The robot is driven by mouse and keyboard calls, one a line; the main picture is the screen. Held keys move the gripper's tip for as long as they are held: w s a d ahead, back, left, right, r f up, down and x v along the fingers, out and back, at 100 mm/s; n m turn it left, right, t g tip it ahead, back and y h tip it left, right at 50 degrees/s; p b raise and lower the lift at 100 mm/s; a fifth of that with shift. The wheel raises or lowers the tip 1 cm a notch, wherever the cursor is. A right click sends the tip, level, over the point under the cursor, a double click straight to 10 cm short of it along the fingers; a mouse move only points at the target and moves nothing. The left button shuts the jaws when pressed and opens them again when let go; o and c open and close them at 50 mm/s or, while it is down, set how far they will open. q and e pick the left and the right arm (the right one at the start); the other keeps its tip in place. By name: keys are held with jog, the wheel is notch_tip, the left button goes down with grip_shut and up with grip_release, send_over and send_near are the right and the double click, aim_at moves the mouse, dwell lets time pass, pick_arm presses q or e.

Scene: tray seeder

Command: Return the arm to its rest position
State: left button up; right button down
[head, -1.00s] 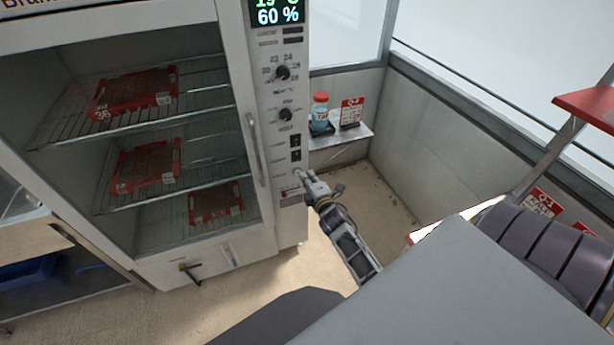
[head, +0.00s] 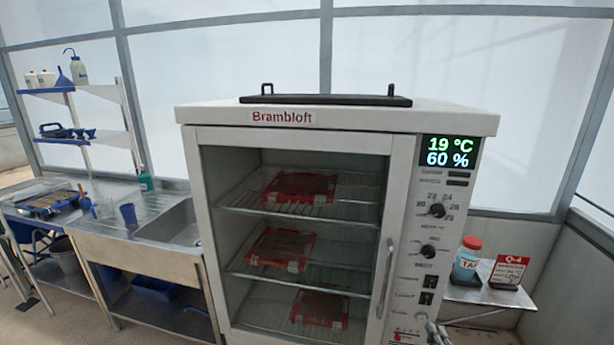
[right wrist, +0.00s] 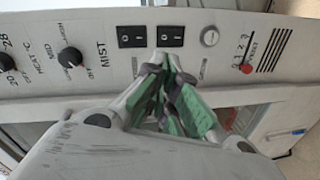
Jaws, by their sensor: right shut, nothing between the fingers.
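My right gripper shows only partly at the bottom edge of the head view (head: 433,330), low on the control panel (head: 418,210) of the white cabinet (head: 290,143). In the right wrist view my right gripper (right wrist: 165,62) is shut and empty. Its green-padded fingers converge just below two black rocker switches (right wrist: 151,37) on the panel. A round button (right wrist: 210,37) is to the right of the switches. Whether the fingertips touch the panel cannot be told. My left gripper is not in view.
The cabinet's glass door is closed by its handle (head: 385,278); red-marked trays (head: 298,187) sit on the racks inside. A small shelf (head: 490,294) at right holds a red-capped bottle (head: 466,260) and a sign (head: 508,271). A sink bench (head: 140,255) stands left.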

jog(key=s+a+f+m+g+y, duration=0.1)
jog(key=s+a+f+m+g, duration=0.3)
jog(key=f, duration=0.8)
jog(key=s+a+f+m+g+y, duration=0.1)
jog(key=s+f+m, duration=0.2)
jog(key=s+f, duration=0.65)
jog(key=s+a+f+m+g+y, duration=0.1)
jog(key=s+a+f+m+g, duration=0.2)
jog(key=f, duration=1.2)
jog(key=s+a+f+g, duration=0.1)
jog(key=s+f, duration=0.4)
jog(key=s, duration=0.6)
jog(key=s+a+f+g, duration=0.1)
jog(key=s+f+g, duration=0.2)
jog(key=s+f, duration=0.3)
jog(key=s+a+f+g+y, duration=0.1)
jog(key=s+f+g, duration=0.2)
jog(key=s, duration=1.3)
notch_tip(320, 180, down, 4)
jog(key=shift+a+r, duration=0.2)
jog(key=shift+r, duration=0.05)
